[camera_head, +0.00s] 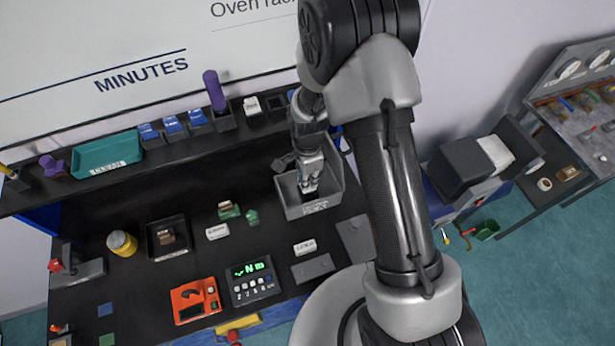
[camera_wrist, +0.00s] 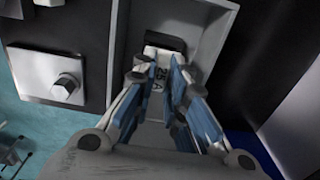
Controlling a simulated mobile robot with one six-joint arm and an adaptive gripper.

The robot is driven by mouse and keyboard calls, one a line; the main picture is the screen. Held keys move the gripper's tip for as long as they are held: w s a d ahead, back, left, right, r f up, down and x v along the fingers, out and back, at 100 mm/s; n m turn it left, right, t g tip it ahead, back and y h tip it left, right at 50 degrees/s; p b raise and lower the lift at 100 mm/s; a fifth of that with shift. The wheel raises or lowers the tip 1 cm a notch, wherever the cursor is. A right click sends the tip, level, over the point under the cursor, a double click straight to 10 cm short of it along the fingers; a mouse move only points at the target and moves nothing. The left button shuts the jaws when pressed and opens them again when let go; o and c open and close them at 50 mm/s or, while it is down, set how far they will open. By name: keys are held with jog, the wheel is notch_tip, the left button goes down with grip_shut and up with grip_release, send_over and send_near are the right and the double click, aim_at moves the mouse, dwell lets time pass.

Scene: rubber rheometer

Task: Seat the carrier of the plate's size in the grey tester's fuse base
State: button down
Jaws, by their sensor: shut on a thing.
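My gripper (camera_head: 311,183) reaches down into an open grey box (camera_head: 336,200) with a small label on its front, at the back of the dark bench. In the wrist view my gripper (camera_wrist: 165,82) is shut on a white carrier (camera_wrist: 156,53), marked what looks like "25 A", between its blue-sided fingers. The carrier's far end is beside a dark recess (camera_wrist: 166,40) inside the grey box. I cannot tell whether it is seated or only touching there. The fingers hide much of the carrier. The plate is not clearly identifiable.
An orange device (camera_head: 195,300) and a black panel with green display (camera_head: 252,282) stand at the bench front. A black tray (camera_head: 155,250) and yellow cylinder (camera_head: 122,243) are left. A teal tray (camera_head: 107,155) is on the shelf. A knobbed box (camera_wrist: 45,75) stands left in the wrist view.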

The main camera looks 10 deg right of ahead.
jog(key=shift+f+b, duration=0.95)
jog(key=shift+f, duration=0.25)
jog(key=c, duration=1.5)
grip_release()
jog(key=shift+c, duration=0.2)
jog(key=shift+r+p, duration=1.5)
jog(key=shift+r, duration=1)
